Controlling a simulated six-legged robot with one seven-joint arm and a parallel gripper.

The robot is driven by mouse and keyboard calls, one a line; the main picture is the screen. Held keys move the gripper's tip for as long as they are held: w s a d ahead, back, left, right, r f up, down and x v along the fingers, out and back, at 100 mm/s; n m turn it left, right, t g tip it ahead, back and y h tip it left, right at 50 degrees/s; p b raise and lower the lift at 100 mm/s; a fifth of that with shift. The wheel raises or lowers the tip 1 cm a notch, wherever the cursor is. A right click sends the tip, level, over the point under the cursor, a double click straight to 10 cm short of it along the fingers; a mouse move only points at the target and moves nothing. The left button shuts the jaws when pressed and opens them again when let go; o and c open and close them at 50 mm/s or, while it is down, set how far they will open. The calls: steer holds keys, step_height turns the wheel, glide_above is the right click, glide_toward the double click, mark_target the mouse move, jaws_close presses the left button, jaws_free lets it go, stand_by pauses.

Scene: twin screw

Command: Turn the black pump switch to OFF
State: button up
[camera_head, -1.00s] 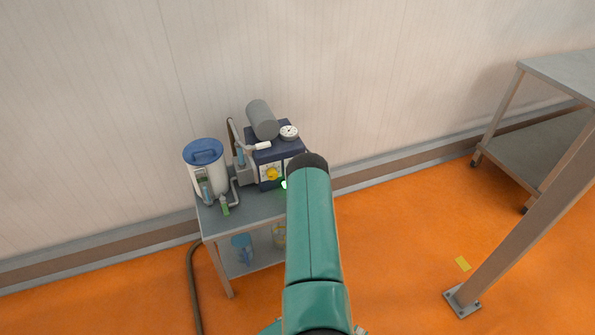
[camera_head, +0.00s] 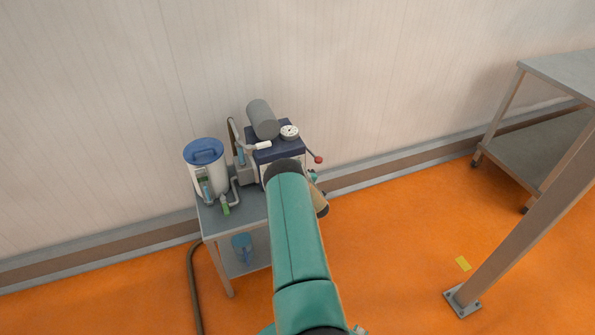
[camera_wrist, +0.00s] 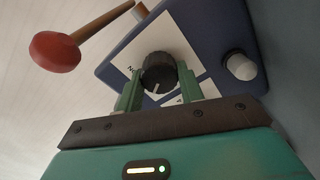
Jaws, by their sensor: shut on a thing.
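The black pump switch (camera_wrist: 158,72) is a round knob with a pale pointer line, on a white label of the dark blue pump box (camera_wrist: 205,30) in the wrist view. My gripper (camera_wrist: 160,88) has its two green fingers on either side of the knob and is shut on it. The label lettering is mostly hidden, so I cannot read the switch position. In the head view the pump box (camera_head: 283,148) stands on a small grey table, and my green arm hides its front and the switch.
A red-knobbed lever (camera_wrist: 55,52) sticks out beside the box; a whitish round button (camera_wrist: 240,66) is on its face. A white jug with a blue lid (camera_head: 204,152) stands left on the cart (camera_head: 240,215). A steel table (camera_head: 565,75) is at the right.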

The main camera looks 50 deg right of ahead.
steer(key=shift+s, duration=0.1)
steer(key=o, duration=1)
steer(key=shift+a, duration=0.1)
steer(key=v, duration=1.3)
steer(key=shift+s+a, duration=0.1)
steer(key=shift+s, duration=0.2)
steer(key=shift+f, duration=0.1)
